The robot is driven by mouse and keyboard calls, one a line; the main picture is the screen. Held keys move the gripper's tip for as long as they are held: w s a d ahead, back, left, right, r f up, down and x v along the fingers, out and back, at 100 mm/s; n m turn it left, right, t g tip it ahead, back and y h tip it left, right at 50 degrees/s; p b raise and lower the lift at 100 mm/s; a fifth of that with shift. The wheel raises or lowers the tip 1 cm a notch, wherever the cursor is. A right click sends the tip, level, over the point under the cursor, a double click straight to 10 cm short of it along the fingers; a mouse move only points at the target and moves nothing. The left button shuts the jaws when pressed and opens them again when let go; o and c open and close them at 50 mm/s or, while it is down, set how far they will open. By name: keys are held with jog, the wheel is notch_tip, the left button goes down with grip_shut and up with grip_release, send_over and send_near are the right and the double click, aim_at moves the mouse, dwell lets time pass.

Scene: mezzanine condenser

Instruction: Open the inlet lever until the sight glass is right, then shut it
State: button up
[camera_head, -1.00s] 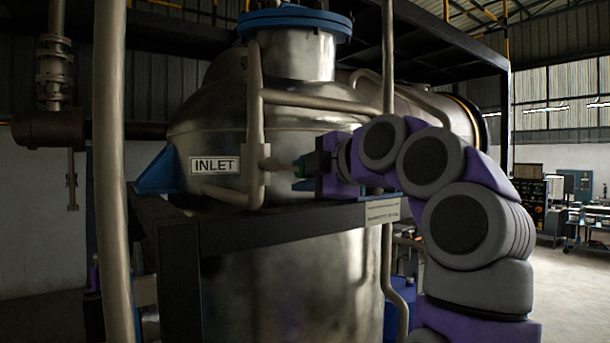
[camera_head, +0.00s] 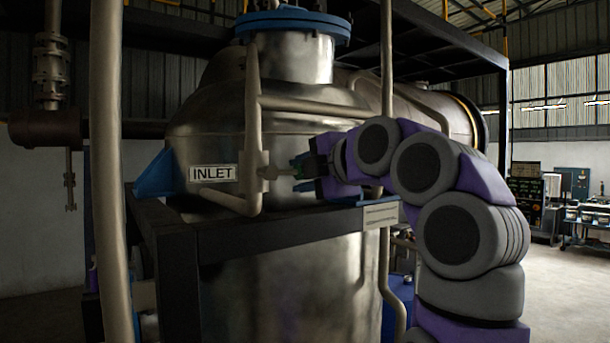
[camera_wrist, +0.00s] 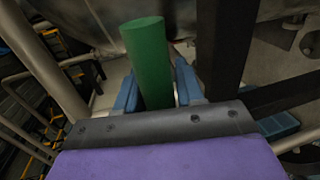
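The inlet lever has a pale stem (camera_head: 282,172) sticking out to the right from the pipe, beside the INLET sign (camera_head: 212,173). In the wrist view its green grip (camera_wrist: 150,60) stands between the two blue fingers of my gripper (camera_wrist: 156,88). The fingers lie close on both sides of it and look shut on it, though contact is partly hidden. In the head view my gripper (camera_head: 303,168) is at the outer end of the stem, and the grip is mostly covered there. No sight glass can be made out in either view.
A steel vessel (camera_head: 300,270) stands behind the lever, with a dark frame beam (camera_head: 260,230) across its front. A vertical pipe (camera_head: 108,180) rises at the left, and a thinner one (camera_head: 387,65) right of the vessel neck. Open floor lies at the right.

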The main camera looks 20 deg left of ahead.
jog(key=shift+o, duration=1.3)
jog(key=shift+a, duration=0.1)
jog(key=b+v, duration=0.2)
jog(key=v, duration=1.5)
